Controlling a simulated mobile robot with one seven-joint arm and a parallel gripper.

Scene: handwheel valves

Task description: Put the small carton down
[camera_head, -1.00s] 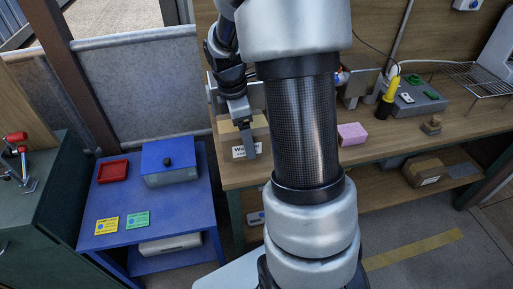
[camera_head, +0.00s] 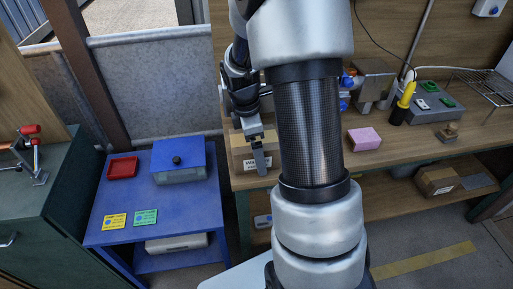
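The small carton (camera_head: 242,149), brown cardboard with a white printed label, is at the left end of the wooden bench, close to its front edge. My gripper (camera_head: 258,154) reaches down over it from above. One grey finger lies against the carton's front face, beside the label; the other finger is hidden behind the carton. The gripper appears shut on it. The carton looks upright. Whether its underside touches the bench top cannot be told. My own arm covers the area just right of it.
The wooden bench (camera_head: 406,153) also bears a pink block (camera_head: 364,139), a yellow-handled tool (camera_head: 404,101) and a grey box (camera_head: 437,108). Another carton (camera_head: 437,180) lies on the shelf below. A blue table (camera_head: 135,191) with a red tray (camera_head: 123,167) and blue box (camera_head: 179,162) stands left.

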